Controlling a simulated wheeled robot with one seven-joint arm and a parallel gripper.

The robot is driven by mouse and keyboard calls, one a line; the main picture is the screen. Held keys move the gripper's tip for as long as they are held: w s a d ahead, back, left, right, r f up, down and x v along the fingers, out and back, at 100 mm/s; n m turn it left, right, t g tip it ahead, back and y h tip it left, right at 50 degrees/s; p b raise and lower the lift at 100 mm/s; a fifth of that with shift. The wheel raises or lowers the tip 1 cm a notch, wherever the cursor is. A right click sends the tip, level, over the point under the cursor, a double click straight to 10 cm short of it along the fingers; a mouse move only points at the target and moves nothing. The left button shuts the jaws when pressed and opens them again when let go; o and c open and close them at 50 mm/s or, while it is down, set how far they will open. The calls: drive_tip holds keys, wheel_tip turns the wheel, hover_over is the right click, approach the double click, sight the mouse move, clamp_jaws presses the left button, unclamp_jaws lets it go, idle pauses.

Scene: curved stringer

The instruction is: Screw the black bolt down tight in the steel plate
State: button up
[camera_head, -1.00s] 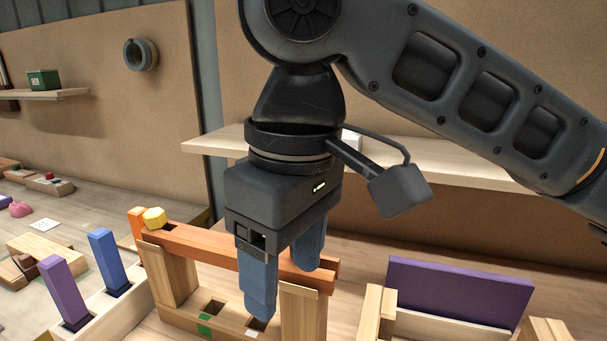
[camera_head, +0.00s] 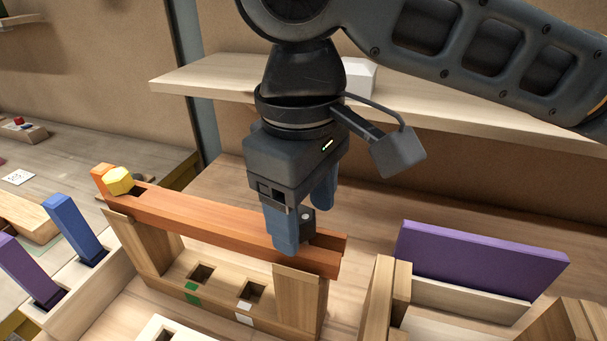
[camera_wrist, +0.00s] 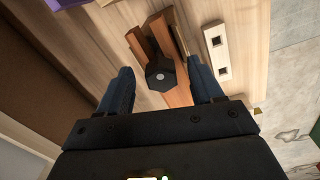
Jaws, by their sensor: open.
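A black hexagonal bolt head (camera_wrist: 161,77) with a pale dot at its centre shows in the wrist view between the two blue fingers of my gripper (camera_wrist: 160,66), with gaps on both sides. In the head view, the black bolt (camera_head: 307,214) is partly hidden by my gripper (camera_head: 304,228), at the right end of a long orange-brown beam (camera_head: 220,220). My gripper is open and points down around the bolt. The bolt's shank and how deep it sits are hidden. I see no clear steel plate; the beam looks like wood.
A yellow hexagonal bolt (camera_head: 119,181) sits at the beam's left end. Wooden posts (camera_head: 298,297) hold the beam. A purple panel (camera_head: 480,257) stands in a holder to the right. Blue (camera_head: 74,228) and purple (camera_head: 28,268) blocks stand at left. A shelf (camera_head: 430,105) runs behind my arm.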

drive_tip(key=shift+f, duration=0.95)
